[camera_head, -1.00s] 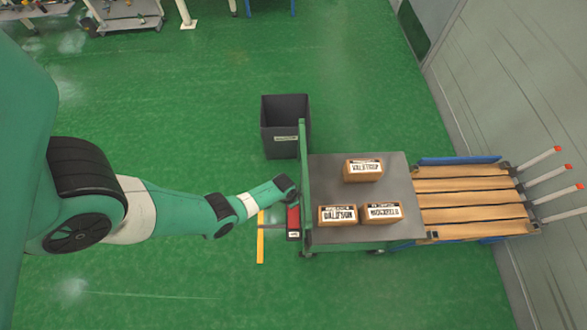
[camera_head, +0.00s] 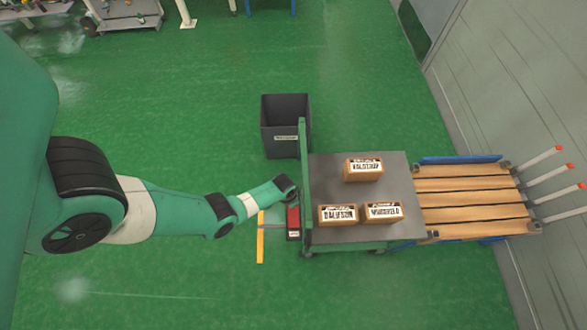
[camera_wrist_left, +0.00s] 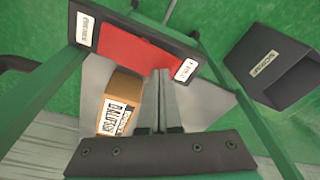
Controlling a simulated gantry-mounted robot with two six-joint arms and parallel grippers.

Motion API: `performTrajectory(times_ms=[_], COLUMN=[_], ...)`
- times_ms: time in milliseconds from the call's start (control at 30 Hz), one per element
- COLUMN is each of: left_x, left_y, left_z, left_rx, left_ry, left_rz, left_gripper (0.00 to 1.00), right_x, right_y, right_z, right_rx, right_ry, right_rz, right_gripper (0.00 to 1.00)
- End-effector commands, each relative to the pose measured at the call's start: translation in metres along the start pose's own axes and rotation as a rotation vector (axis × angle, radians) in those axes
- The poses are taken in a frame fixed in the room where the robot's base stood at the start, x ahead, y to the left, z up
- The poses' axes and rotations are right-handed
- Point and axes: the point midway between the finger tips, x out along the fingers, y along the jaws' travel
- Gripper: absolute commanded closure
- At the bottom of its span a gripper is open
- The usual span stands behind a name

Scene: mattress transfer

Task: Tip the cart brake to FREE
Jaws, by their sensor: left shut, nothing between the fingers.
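The cart (camera_head: 404,172) has a grey top and a green upright handle frame (camera_head: 303,150) at its left end. The brake is a red rocker in a dark housing, low by that end (camera_head: 293,217). In the left wrist view the red brake (camera_wrist_left: 138,55) lies just beyond the fingertips, with a white label at each end, too small to read surely. My left gripper (camera_wrist_left: 160,72) is shut and empty, its tips close to the red face's lower edge; I cannot tell whether they touch. In the head view my left wrist (camera_head: 285,187) hides the fingers. My right gripper is not in view.
Three labelled brown boxes sit on the cart, one at the back (camera_head: 363,170). A dark open bin (camera_head: 286,128) stands behind the handle. A wooden-slatted bed (camera_head: 468,186) adjoins the cart's right side. A yellow floor strip (camera_head: 260,240) lies left of the brake. Floor in front is clear.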

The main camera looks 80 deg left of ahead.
Motion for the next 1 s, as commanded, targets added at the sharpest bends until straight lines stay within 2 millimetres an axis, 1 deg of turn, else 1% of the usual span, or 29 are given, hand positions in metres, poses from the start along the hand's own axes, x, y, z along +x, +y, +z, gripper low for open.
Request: performTrajectory(times_ms=[1000], left_x=[0.015], left_y=[0.0], left_z=[0.002], left_rx=[0.0], left_ry=[0.0], left_rz=[0.0], left_gripper=[1.0], right_x=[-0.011], right_y=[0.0], right_z=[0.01], right_rx=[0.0], right_ry=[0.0], right_rz=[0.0], right_gripper=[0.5])
